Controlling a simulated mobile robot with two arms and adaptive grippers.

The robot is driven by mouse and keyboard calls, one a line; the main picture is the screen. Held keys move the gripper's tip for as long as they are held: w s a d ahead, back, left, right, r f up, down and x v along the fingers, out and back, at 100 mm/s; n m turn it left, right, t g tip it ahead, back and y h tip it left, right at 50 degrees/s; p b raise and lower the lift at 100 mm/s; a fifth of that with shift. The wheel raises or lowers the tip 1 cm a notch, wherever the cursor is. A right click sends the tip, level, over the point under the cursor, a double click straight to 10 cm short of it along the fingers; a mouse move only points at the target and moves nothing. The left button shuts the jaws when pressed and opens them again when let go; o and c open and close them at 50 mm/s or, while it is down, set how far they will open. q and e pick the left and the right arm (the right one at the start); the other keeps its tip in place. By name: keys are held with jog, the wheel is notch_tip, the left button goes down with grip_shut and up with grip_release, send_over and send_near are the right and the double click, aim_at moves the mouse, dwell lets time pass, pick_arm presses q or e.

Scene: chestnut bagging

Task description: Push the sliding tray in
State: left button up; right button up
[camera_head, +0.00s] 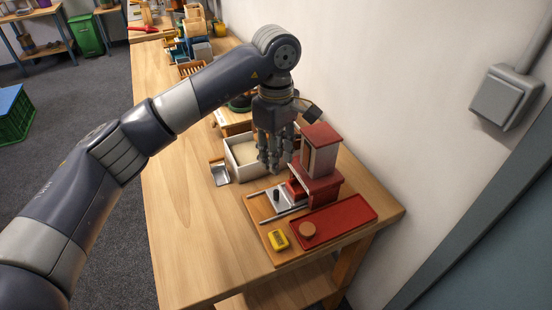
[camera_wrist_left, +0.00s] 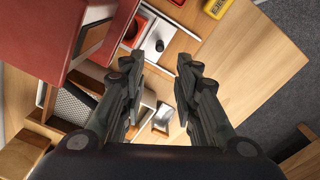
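The sliding tray (camera_head: 286,198) is a pale metal plate with a black knob (camera_head: 276,194). It sticks out to the left of a red machine (camera_head: 318,185) with a tall hopper, between two metal rails. In the left wrist view the tray (camera_wrist_left: 153,36) and its knob (camera_wrist_left: 159,46) lie past the fingertips, near the top. My left gripper (camera_head: 271,166) points down above and behind the tray, beside the hopper, apart from the knob. In the left wrist view its two fingers (camera_wrist_left: 161,78) stand apart with nothing between them. My right gripper is in neither view.
A white box (camera_head: 231,151) and a small metal scoop (camera_head: 220,173) stand behind. Bare tabletop (camera_head: 185,205) lies to the left; a wall is at the right.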

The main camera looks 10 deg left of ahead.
aim_at(275, 191)
pick_arm(q)
jog(key=s+a+f+n+t+h+b, duration=0.1)
jog(key=s+a+n+t+h+b, duration=0.15)
jog(key=n, duration=0.45)
jog(key=s+a+f+n+t+h+b, duration=0.1)
jog(key=n+b, duration=0.3)
jog(key=n, duration=0.3)
jog(key=shift+g, duration=0.25)
jog(key=p+x, duration=0.1)
jog(key=x, duration=0.9)
jog(key=shift+w+f+p, duration=0.25)
jog(key=shift+w+p, duration=0.1)
grip_shut()
